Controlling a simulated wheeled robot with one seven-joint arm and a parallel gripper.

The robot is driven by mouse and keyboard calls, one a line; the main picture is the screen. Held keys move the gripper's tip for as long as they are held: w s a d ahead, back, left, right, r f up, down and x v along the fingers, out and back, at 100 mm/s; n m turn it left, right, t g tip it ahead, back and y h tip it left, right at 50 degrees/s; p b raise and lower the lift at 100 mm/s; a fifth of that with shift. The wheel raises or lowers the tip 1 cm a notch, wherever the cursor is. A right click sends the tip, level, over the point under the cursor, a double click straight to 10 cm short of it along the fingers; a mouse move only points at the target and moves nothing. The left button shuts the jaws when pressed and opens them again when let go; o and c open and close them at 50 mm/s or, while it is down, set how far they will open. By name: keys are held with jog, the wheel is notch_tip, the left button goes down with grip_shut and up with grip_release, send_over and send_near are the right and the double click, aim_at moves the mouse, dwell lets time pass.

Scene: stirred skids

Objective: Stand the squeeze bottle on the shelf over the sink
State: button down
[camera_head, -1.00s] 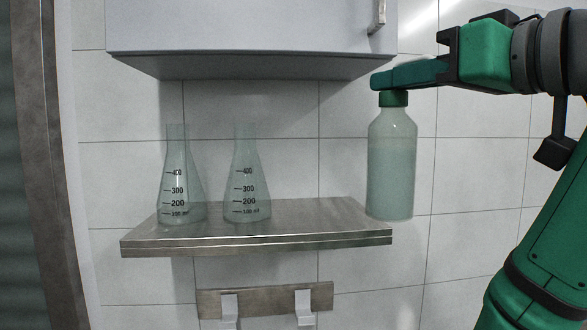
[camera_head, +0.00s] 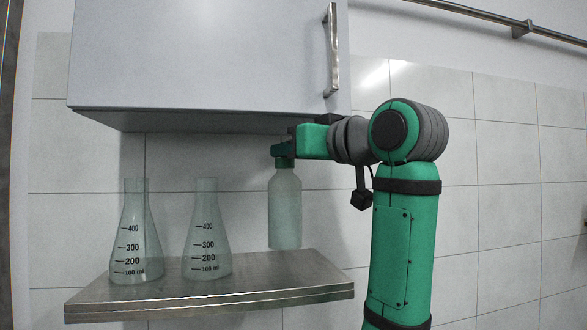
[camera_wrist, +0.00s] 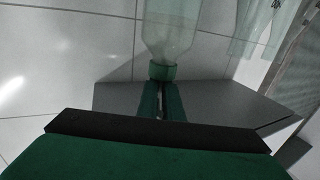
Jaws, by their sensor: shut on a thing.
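The squeeze bottle (camera_head: 285,210) is pale, translucent and upright, with a green cap. My gripper (camera_head: 284,153) is shut on its cap from the right. The bottle hangs over the right part of the metal shelf (camera_head: 250,280), its base close to the shelf top; I cannot tell whether they touch. In the wrist view the bottle (camera_wrist: 172,28) shows upside down, with its cap (camera_wrist: 162,71) between my fingers (camera_wrist: 161,98). The sink is not in view.
Two clear graduated flasks (camera_head: 135,245) (camera_head: 206,245) stand on the shelf left of the bottle, with a gap between. A grey wall cabinet (camera_head: 200,60) hangs close above my gripper. A tiled wall (camera_head: 505,190) is behind.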

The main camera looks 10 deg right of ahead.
aim_at(289, 170)
notch_tip(289, 170, down, 3)
jog(key=shift+w+a+r, duration=0.1)
jog(key=shift+w, duration=0.05)
jog(key=shift+a+f, duration=0.15)
jog(key=shift+f, duration=0.1)
jog(key=shift+s+d+f, duration=0.1)
jog(key=shift+s+d, duration=0.2)
jog(key=shift+d, duration=0.2)
jog(key=shift+f, duration=0.15)
jog(key=c, duration=1.9)
grip_release()
jog(key=shift+a, duration=0.25)
jog(key=shift+w, duration=0.1)
